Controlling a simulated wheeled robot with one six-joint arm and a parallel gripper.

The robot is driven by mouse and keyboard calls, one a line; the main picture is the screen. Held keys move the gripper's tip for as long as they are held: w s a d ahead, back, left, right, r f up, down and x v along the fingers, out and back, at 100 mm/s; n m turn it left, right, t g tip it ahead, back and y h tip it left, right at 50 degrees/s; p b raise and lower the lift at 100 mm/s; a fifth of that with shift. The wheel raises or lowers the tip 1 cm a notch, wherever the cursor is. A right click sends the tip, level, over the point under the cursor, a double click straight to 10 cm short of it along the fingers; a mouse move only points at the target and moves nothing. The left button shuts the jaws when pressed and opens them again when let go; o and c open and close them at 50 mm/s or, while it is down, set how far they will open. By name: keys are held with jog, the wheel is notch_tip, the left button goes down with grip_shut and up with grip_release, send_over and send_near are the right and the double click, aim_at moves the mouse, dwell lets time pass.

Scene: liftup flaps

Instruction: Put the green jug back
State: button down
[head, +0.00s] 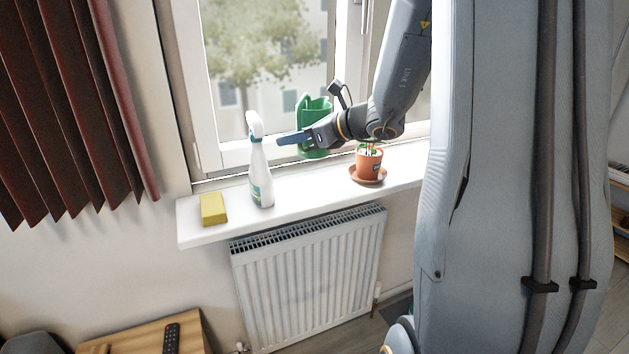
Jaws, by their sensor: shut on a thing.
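The green jug (316,106) is upright in front of the window, above the back of the white sill. I cannot tell whether its base touches the sill. My gripper (296,138) reaches in from the right, in front of the jug, and is shut on it. The gripper covers part of the jug's lower body, so the exact grip is hidden. The jug's handle side shows at its left.
On the sill (220,232) stand a white spray bottle (261,178) just left of my gripper, a yellow sponge (213,208) farther left and a potted plant (368,162) on a saucer below my wrist. A radiator (310,265) is underneath. Sill between bottle and plant is clear.

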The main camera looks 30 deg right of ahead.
jog(key=shift+d+f+p, duration=0.1)
jog(key=shift+f+p, duration=0.45)
jog(key=shift+f, duration=4.55)
jog(key=shift+f, duration=0.15)
jog(key=c, duration=2.2)
grip_release()
jog(key=shift+s, duration=0.1)
jog(key=o, duration=0.4)
jog(key=shift+c, duration=0.2)
